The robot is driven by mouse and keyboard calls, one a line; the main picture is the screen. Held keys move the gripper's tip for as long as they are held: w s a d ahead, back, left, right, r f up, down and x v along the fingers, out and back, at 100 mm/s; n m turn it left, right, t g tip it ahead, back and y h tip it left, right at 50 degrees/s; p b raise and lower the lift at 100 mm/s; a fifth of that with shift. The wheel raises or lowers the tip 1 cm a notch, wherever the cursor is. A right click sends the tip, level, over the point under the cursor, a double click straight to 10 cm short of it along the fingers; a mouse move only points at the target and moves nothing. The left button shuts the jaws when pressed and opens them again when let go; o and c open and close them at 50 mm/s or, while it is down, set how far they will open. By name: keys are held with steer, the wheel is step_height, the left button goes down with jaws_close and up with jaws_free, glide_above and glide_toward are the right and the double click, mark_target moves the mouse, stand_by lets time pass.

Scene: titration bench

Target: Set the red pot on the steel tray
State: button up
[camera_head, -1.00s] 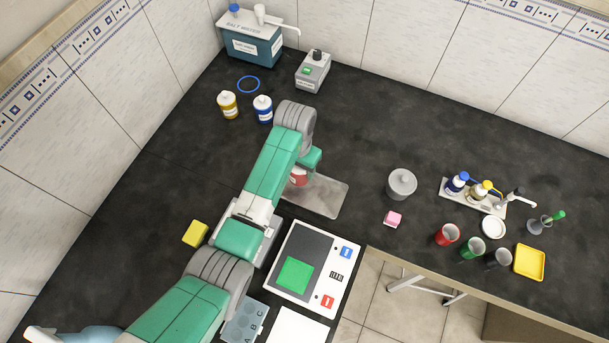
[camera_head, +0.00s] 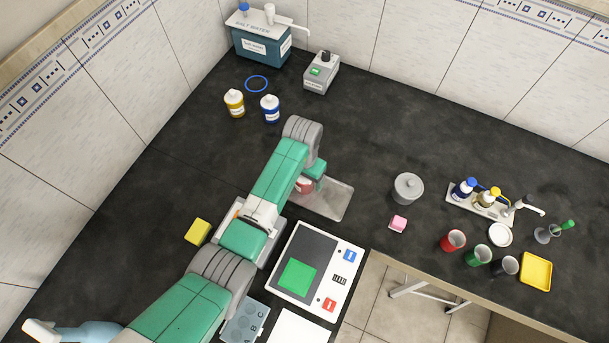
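A red pot (camera_head: 304,186) shows in part under the end of my arm, at the left part of the steel tray (camera_head: 335,205). Its upper part is hidden by my wrist. I cannot tell whether its base touches the tray or is a little above it. The steel tray lies flat on the dark bench, and its visible right part is bare. My gripper (camera_head: 307,178) is at the pot's top, but its fingers are hidden, so its opening does not show.
A white panel device (camera_head: 345,282) with a green pad sits in front of the tray. Yellow (camera_head: 234,103) and blue (camera_head: 270,109) bottles stand behind my arm. A red cup (camera_head: 452,241) stands farther right.

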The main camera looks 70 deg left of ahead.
step_height(320, 180, up, 12)
steer(key=shift+s+a+r+p, duration=0.1)
steer(key=shift+r+p, duration=0.05)
steer(key=shift+p, duration=0.85)
